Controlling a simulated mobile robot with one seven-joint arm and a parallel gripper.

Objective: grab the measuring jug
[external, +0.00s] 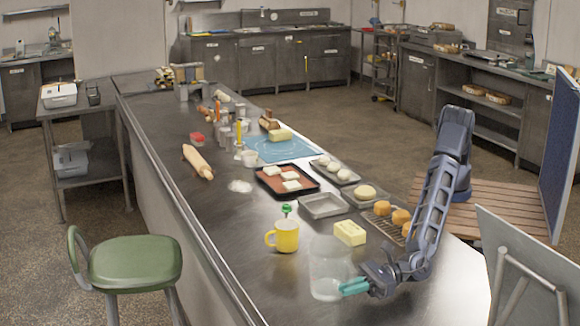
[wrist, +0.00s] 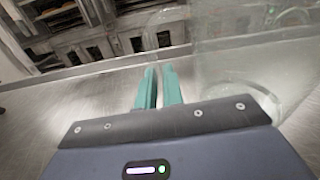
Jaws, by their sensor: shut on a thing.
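The measuring jug (external: 328,262) is a clear, see-through vessel standing at the near end of the steel counter, right of the yellow mug. My gripper (external: 354,286) reaches it from the right, low on its side, with its green fingers shut on it. In the wrist view the green fingertips (wrist: 160,72) are close together with a thin gap. The clear jug (wrist: 245,62) fills the right side of that view. The exact part held, handle or wall, is hard to tell because the jug is transparent.
A yellow mug (external: 287,236) with a green item behind it stands just left of the jug. A yellow butter block (external: 349,233) and an empty metal tray (external: 323,206) lie behind. Buns on a rack (external: 384,224) sit near my arm. A green stool (external: 135,262) is left of the counter.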

